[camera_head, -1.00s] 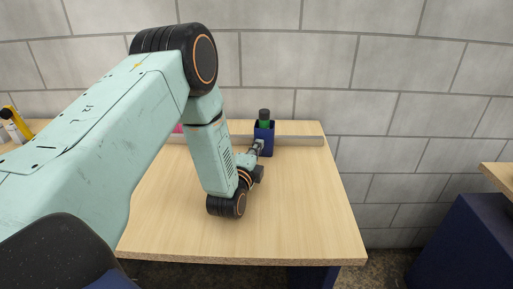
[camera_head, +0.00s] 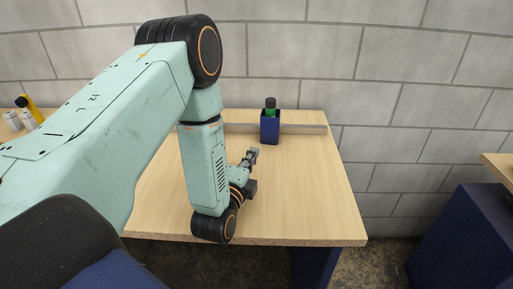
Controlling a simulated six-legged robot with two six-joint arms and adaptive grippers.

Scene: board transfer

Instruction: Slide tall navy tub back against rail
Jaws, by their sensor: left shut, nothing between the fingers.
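The tall navy tub (camera_head: 270,130) stands upright near the back of the wooden table (camera_head: 290,200), with a green bottle with a dark cap (camera_head: 270,107) sticking out of its top. The pale rail (camera_head: 304,129) runs along the table's back, and the tub stands in front of it, seemingly at or very near it; I cannot tell if they touch. My left gripper (camera_head: 253,153) is shut and empty, in front of and a little left of the tub, apart from it. My right gripper is not in view.
My left arm covers the left part of the table. The table's right half is clear. A grey block wall (camera_head: 400,90) rises behind. At the far left are a yellow-and-black item (camera_head: 27,106) and small white containers (camera_head: 14,121). Another table (camera_head: 497,167) stands at the right.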

